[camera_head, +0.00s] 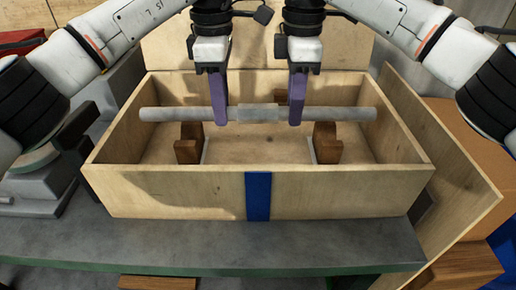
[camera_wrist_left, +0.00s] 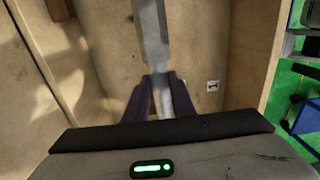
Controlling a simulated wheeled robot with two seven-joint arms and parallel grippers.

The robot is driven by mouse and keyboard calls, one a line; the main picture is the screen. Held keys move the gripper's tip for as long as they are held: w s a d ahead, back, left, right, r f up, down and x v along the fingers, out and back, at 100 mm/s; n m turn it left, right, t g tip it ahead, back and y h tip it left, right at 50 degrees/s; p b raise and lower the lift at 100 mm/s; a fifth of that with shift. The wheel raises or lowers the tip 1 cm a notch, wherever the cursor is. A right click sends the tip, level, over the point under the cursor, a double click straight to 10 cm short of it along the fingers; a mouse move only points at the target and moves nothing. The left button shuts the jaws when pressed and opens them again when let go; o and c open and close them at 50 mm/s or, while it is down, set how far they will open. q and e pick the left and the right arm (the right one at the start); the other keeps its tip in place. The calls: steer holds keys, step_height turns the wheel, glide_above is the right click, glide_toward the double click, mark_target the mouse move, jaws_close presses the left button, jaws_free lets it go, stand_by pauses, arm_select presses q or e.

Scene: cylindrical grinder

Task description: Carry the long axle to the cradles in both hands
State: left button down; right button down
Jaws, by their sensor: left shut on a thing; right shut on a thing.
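The long axle (camera_head: 258,113) is a grey metal bar with a thicker middle. It lies level, left to right, over the inside of an open wooden crate (camera_head: 175,190). My left gripper (camera_head: 220,115) is shut on the axle left of its thick middle. My right gripper (camera_head: 295,115) is shut on it right of the middle. The axle (camera_wrist_left: 152,40) also runs between the purple fingers of my left gripper (camera_wrist_left: 156,98) in the left wrist view. Two brown wooden cradles, left (camera_head: 188,144) and right (camera_head: 327,143), stand in the crate below the axle; whether they touch it is unclear.
The crate has a blue band (camera_head: 258,196) on its front wall and an open lid behind. It stands on a grey bench (camera_head: 290,243). A wooden panel (camera_head: 440,160) leans at the right, beside cardboard boxes (camera_head: 478,145). Grey machinery (camera_head: 40,185) stands at the left.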

arm_select(q)
steer(key=shift+f, duration=0.1)
stand_by(0.6)
